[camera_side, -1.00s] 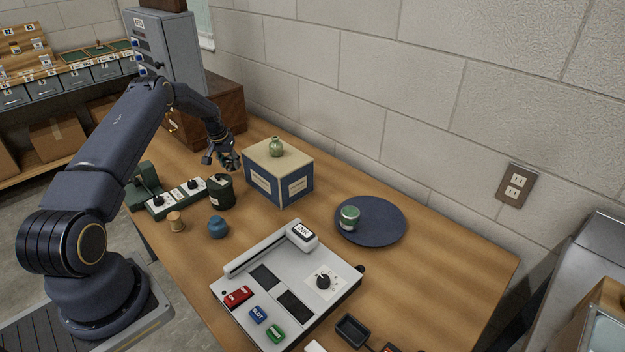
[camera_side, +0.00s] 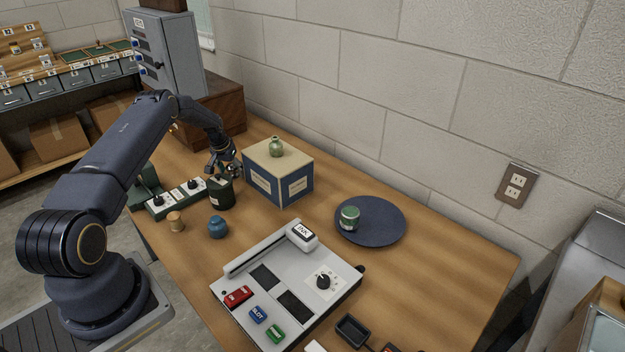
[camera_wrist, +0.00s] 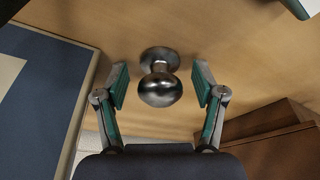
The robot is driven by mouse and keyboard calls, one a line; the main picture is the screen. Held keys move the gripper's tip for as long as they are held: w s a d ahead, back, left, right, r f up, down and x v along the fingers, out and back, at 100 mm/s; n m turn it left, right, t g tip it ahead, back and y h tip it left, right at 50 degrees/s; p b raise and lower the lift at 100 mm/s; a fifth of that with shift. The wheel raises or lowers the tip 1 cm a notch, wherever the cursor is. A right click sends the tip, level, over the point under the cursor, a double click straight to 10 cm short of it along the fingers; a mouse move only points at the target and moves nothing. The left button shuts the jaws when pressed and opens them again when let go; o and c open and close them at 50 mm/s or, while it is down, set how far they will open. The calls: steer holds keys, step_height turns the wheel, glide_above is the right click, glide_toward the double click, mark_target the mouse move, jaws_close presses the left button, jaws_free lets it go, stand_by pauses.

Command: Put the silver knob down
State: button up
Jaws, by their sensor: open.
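The silver knob (camera_wrist: 160,88) shows in the wrist view, a shiny round head on a narrower neck and base. It appears to stand on the wooden table (camera_wrist: 220,35). My gripper (camera_wrist: 160,84) is open, with one teal-padded finger on each side of the knob and visible gaps between pads and knob. I cannot make out the knob there; gripper and canister cover that spot.
A wooden cabinet (camera_side: 222,108) is behind.

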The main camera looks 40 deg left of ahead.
steer(key=v, duration=1.2)
steer(key=s+d+r+m+t, duration=0.2)
steer(key=s+d+r+m, duration=0.1)
steer(key=d+r, duration=2)
steer(key=s+d+r+m+t+h, duration=0.1)
steer(key=s+d+r+m, duration=0.2)
steer(key=s+d, duration=1.4)
steer(key=s, duration=0.4)
steer(key=shift+h, duration=0.3)
